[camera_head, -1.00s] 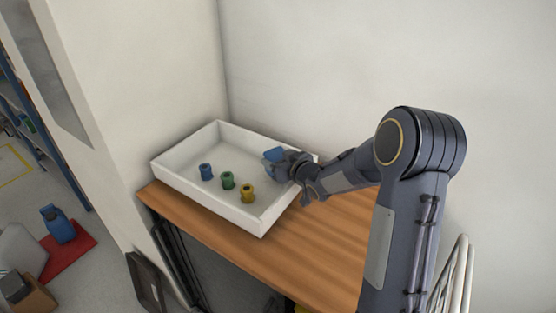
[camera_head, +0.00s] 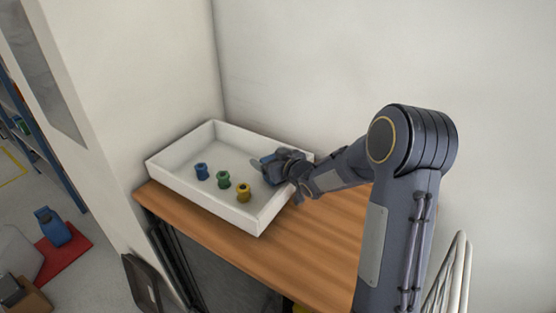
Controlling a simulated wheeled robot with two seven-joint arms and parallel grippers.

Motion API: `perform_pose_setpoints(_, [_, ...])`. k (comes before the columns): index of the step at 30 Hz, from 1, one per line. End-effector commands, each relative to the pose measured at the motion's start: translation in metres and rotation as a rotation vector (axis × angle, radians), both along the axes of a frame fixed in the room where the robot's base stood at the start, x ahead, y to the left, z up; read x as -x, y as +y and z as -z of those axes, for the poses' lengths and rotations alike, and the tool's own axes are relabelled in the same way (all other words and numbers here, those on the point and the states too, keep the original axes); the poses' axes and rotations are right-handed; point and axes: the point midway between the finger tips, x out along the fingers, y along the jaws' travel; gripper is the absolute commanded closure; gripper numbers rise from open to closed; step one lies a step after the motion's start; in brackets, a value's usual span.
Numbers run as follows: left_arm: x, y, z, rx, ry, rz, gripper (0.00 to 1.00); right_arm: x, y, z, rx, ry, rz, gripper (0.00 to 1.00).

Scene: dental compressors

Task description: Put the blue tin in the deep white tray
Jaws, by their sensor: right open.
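The deep white tray (camera_head: 178,183) stands on the wooden table, against the wall corner. My right gripper (camera_head: 261,170) is open over the right part of the tray, reaching in across its right wall. A small patch of the blue tin (camera_head: 268,158) shows at the gripper, at the tray's right inside. The gripper hides most of the tin, and I cannot tell whether it touches the fingers or rests on the tray floor. My left gripper is out of view.
A blue spool-like piece (camera_head: 201,171), a green one (camera_head: 223,179) and a yellow one (camera_head: 243,192) stand in the tray. The wooden table (camera_head: 325,235) is bare right of the tray. A blue container (camera_head: 52,226) stands on a red mat on the floor.

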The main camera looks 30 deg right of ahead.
Motion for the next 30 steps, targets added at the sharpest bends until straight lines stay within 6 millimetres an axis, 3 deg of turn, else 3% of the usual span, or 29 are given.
perform_pose_setpoints(3, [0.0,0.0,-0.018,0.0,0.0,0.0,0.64,0.003,0.002,-0.007,-0.006,0.022,-0.001,0.22])
perform_pose_setpoints(7, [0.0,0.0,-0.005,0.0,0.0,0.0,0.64,0.03,-0.004,-0.011,-0.006,0.014,0.003,0.22])
perform_pose_setpoints(18, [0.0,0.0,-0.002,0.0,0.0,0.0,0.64,0.1,-0.013,-0.037,-0.003,0.006,0.001,0.22])
perform_pose_setpoints(30, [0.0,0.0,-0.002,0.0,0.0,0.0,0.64,0.124,-0.019,-0.05,-0.002,0.039,0.054,0.22])
